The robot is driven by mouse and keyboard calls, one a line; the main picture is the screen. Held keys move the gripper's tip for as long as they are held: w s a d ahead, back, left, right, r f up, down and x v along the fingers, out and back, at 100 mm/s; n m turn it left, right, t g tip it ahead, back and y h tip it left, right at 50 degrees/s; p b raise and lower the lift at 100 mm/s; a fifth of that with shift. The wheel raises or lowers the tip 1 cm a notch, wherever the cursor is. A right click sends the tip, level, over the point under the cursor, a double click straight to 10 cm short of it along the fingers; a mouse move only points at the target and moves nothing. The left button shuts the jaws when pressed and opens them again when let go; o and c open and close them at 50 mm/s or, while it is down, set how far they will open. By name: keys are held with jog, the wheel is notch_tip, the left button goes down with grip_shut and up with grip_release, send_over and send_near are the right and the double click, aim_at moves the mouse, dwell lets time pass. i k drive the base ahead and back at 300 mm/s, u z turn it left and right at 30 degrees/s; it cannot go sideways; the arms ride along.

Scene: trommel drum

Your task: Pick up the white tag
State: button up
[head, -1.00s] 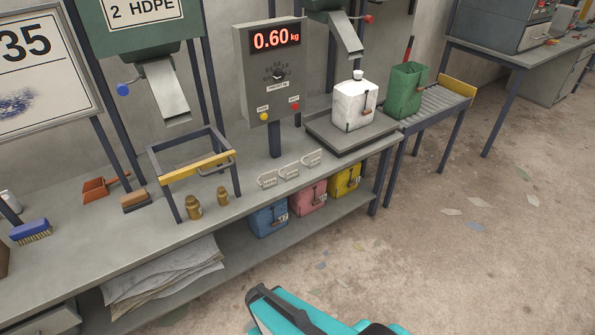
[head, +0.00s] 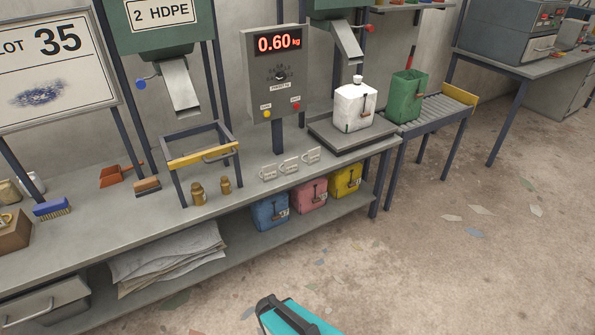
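Three small white tags stand in a row near the front edge of the grey bench: a left tag (head: 268,173), a middle tag (head: 289,165) and a right tag (head: 312,155). Each has dark print too small to read. They are apart from each other, in front of the scale display box. My gripper is not in view. A teal and black part at the bottom edge seems to be mine, well below and apart from the tags.
Left of the tags stand two brass weights (head: 198,194) and a yellow-barred frame (head: 203,156). A white container (head: 353,108) sits on the scale platform (head: 350,136) to the right. The floor in front is mostly clear.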

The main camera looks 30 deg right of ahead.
aim_at(270, 172)
jog(key=u, duration=1.5)
jog(key=k, duration=0.1)
jog(key=z, duration=2.85)
jog(key=i, duration=0.75)
jog(key=u, duration=0.85)
